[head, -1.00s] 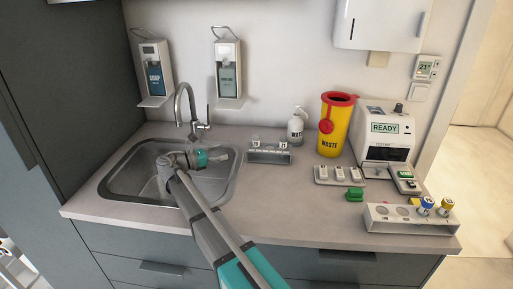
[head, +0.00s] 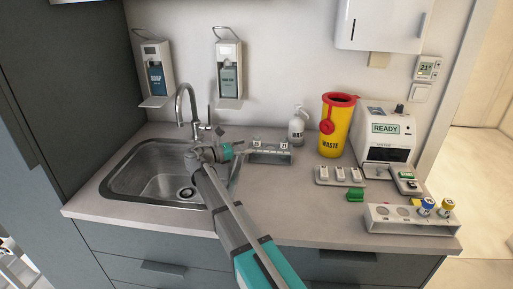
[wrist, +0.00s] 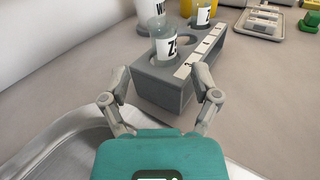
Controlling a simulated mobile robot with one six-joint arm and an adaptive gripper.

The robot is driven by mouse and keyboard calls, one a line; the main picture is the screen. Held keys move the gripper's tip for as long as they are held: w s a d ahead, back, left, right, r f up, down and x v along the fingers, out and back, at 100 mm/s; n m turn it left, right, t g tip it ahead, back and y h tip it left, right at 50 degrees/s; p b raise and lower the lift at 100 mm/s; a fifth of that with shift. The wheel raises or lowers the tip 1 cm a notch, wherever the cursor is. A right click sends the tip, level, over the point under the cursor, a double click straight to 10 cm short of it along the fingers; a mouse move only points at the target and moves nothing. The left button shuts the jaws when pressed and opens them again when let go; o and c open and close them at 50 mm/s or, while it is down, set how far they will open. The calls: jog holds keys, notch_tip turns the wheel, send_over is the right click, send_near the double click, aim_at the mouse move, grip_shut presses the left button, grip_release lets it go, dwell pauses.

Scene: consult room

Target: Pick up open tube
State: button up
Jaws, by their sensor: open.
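A clear open tube (wrist: 164,48) with a white label stands upright in the near hole of a small grey rack (wrist: 165,88). A second labelled tube (wrist: 204,14) stands at the rack's far end. In the head view the rack (head: 270,158) sits on the counter right of the sink, with the near tube (head: 257,145) at its left end. My gripper (wrist: 161,72) is open and empty. Its fingers are spread either side of the rack's near end, in line with the near tube. In the head view my gripper (head: 243,151) is close to the rack's left end.
The sink (head: 150,180) and tap (head: 186,110) lie left of the rack. A white bottle (head: 297,127), a yellow waste bin (head: 336,130) and a tester (head: 385,140) stand behind and right. A white rack (head: 400,220) holds blue-capped and yellow-capped tubes.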

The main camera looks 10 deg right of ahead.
aim_at(257, 143)
jog(key=shift+d, duration=0.1)
jog(key=shift+x, duration=2.5)
jog(key=shift+s, duration=0.15)
jog(key=c, duration=0.8)
